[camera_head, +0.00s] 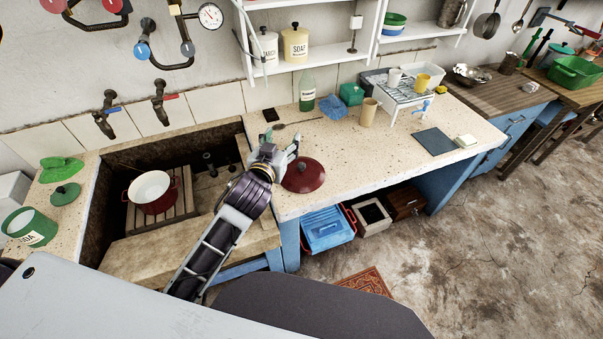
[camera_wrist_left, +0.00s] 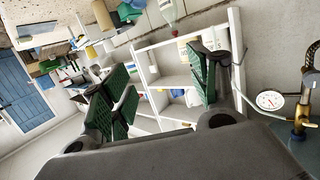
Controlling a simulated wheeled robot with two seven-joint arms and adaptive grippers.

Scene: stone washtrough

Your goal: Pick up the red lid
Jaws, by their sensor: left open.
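The red lid (camera_head: 308,177) lies on the speckled stone counter (camera_head: 345,150), close to the front edge beside the basin. It is round and dark red with a knob on top. My left gripper (camera_head: 287,150) is beside the lid's left and far side in the head view, and partly overlaps the lid's edge there. Whether they touch I cannot tell. In the left wrist view its two green-padded fingers (camera_wrist_left: 160,88) are spread with nothing between them, and I cannot make out the lid. My right gripper is not in view.
A red pot (camera_head: 150,187) with a white inside stands on a slatted rack in the stone basin (camera_head: 106,215). A green lid (camera_head: 66,193) lies left. A green bottle (camera_head: 307,92), brown cup (camera_head: 369,112) and wire rack (camera_head: 405,92) stand farther back. Counter right of the lid is clear.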

